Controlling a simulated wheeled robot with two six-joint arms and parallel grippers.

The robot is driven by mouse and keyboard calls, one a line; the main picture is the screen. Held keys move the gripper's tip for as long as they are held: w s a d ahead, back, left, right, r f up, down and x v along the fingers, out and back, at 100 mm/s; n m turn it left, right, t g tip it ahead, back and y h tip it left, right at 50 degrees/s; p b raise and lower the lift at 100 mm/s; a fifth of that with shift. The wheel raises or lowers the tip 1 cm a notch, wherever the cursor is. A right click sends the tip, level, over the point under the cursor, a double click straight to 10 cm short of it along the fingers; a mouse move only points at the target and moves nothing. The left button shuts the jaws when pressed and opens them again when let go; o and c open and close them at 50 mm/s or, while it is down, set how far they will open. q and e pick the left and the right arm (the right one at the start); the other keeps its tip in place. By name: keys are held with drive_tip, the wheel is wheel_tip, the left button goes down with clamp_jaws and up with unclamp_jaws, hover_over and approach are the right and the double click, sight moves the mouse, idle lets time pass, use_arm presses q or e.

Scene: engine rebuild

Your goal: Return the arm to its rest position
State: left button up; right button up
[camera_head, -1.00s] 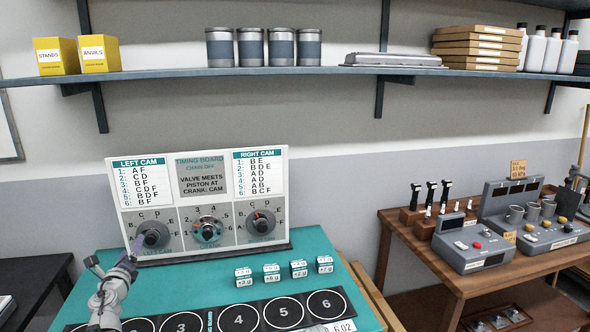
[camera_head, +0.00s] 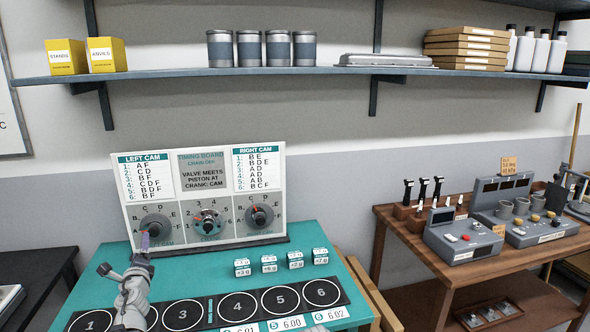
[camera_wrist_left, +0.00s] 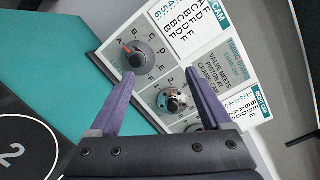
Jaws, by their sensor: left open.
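My left gripper (camera_head: 146,240) is in front of the left dial of the timing board (camera_head: 200,160), near the teal table. In the left wrist view, its two purple fingers (camera_wrist_left: 160,105) are spread with nothing between them. Beyond the fingertips are the left cam dial (camera_wrist_left: 136,57) and the middle dial (camera_wrist_left: 171,101), apart from the fingers as far as I can tell. In the head view, the left dial (camera_head: 157,224) is partly behind the gripper, and the right dial (camera_head: 260,216) is clear. My right gripper is not in view.
The teal table (camera_head: 322,265) carries several small labelled blocks (camera_head: 296,260) and a dark strip with numbered circles (camera_head: 280,298). A wooden bench (camera_head: 405,225) with instruments stands at the right. A shelf (camera_head: 230,72) runs above the board.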

use_arm(q)
drive_tip(key=s+d+f+n+g, duration=0.3)
drive_tip(key=d+f+n, duration=0.1)
drive_tip(key=d, duration=0.2)
drive_tip(key=s+d+f+n+g, duration=0.3)
drive_tip(key=d+f+n, duration=0.2)
drive_tip(key=d, duration=0.2)
drive_tip(key=s+d+f+n+g+h, duration=0.1)
drive_tip(key=s+d+f+n+g, duration=0.1)
drive_tip(key=s+d+f+n, duration=0.1)
drive_tip(key=shift+s+d+f+n+g, duration=0.15)
drive_tip(key=shift+d+f+n, duration=0.15)
drive_tip(key=shift+d, duration=0.3)
drive_tip(key=shift+d+f+n+g, duration=0.1)
drive_tip(key=shift+d+f+n, duration=0.25)
drive_tip(key=shift+d, duration=0.3)
drive_tip(key=shift+s+d+f+n+g, duration=0.15)
drive_tip(key=shift+d+f, duration=0.25)
drive_tip(key=shift+d, duration=0.2)
drive_tip(key=s+d+f+n+g+h, duration=0.1)
drive_tip(key=s+d+f+g+h, duration=0.1)
drive_tip(key=s+d, duration=0.7)
drive_tip(key=s+d+f+n+g+h, duration=0.1)
drive_tip(key=s+d+f+g, duration=0.4)
drive_tip(key=s+d, duration=0.5)
drive_tip(key=shift+s+f+n+g+h+p, duration=0.15)
drive_tip(key=shift+s+n+g+h+p, duration=0.25)
drive_tip(key=shift+h, duration=0.4)
